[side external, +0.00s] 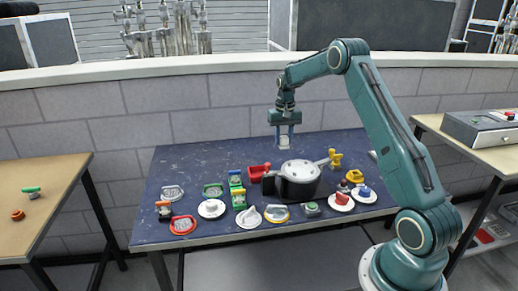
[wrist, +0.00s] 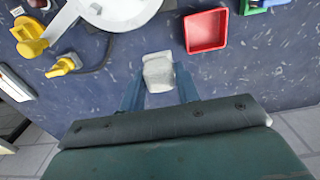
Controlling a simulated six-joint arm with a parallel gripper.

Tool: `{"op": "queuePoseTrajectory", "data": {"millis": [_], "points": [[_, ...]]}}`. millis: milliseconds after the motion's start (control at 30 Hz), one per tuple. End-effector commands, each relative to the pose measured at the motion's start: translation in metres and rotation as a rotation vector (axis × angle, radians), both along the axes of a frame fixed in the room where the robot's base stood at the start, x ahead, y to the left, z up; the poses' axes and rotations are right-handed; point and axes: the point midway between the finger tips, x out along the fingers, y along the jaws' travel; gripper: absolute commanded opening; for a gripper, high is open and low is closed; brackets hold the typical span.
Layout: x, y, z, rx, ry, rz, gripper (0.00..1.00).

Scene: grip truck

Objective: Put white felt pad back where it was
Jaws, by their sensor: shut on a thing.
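My gripper (side external: 284,138) is shut on the white felt pad (side external: 284,143), a small pale block held in the air above the back part of the dark blue table (side external: 170,152). In the wrist view the pad (wrist: 158,72) sits between the two blue fingers of my gripper (wrist: 158,86), with its far end sticking out past the tips. The pad is clear of the tabletop in the side view. The spot it came from cannot be told from these frames.
A black pot with a grey lid (side external: 300,172) stands below and right of my gripper. A small red tray (side external: 258,172) is left of the pot; it shows in the wrist view (wrist: 206,31). Several small fixtures crowd the front. The table's back left is clear.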

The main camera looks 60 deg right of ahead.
Motion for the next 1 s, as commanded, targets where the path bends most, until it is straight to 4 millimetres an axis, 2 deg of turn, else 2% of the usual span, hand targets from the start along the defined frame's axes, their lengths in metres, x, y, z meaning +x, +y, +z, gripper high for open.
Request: {"op": "queuePoseTrajectory", "data": {"millis": [200, 400, 767, 1000], "points": [[-0.001, 0.000, -0.043, 0.001, 0.003, 0.000, 0.11], [0.000, 0.000, -0.069, 0.001, 0.001, 0.000, 0.11], [0.000, 0.000, -0.079, 0.001, 0.001, 0.000, 0.11], [0.000, 0.000, -0.103, 0.001, 0.001, 0.000, 0.11]]}}
